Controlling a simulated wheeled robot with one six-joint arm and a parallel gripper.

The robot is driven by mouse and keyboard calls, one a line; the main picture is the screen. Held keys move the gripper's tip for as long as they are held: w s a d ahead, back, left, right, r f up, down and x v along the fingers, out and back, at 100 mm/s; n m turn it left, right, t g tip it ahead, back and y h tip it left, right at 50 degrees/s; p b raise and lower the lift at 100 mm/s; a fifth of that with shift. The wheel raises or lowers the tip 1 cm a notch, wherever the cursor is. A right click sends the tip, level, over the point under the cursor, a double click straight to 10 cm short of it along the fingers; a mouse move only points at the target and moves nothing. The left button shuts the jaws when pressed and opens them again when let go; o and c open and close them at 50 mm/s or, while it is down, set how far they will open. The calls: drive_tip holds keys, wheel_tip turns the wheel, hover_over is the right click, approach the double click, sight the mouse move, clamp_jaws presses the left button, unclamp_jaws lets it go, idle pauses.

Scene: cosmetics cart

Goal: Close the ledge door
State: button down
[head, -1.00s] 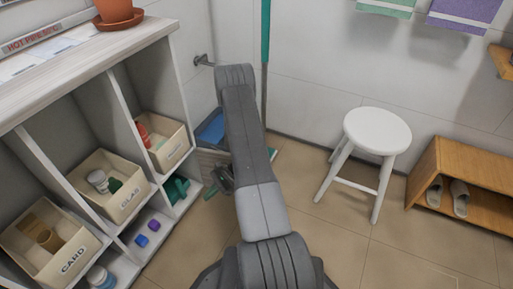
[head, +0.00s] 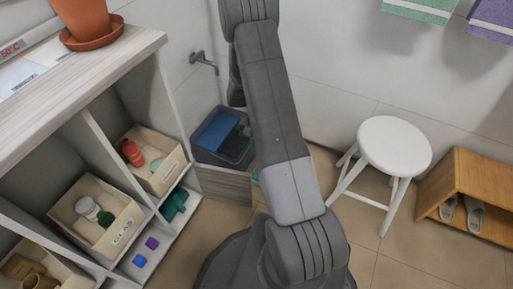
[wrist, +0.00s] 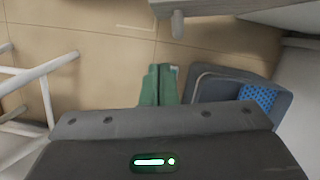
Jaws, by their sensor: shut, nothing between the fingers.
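The ledge door appears to be the grey wood-grain panel (head: 224,186) low beside the shelf's right end in the head view. It stands out from the shelf, so it looks open. In the wrist view a pale panel (wrist: 225,8) with a small rounded knob (wrist: 178,24) shows at the top edge; it seems to be the same door. My gripper (wrist: 160,120) shows as a dark body across the bottom of the wrist view, apart from the panel.
A dark bin with a blue cloth or lid (head: 220,132) stands behind the panel by the wall. The shelf (head: 150,45) is at left, a white stool (head: 394,146) and shoe rack (head: 468,185) at right.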

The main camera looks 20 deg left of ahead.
drive_tip(key=s+f+b, duration=0.3)
drive_tip(key=s+f, duration=0.2)
drive_tip(key=f, duration=0.2)
drive_tip(key=shift+s+d+f, duration=0.15)
drive_tip(key=shift+s+d, duration=0.25)
drive_tip(key=shift+d, duration=0.05)
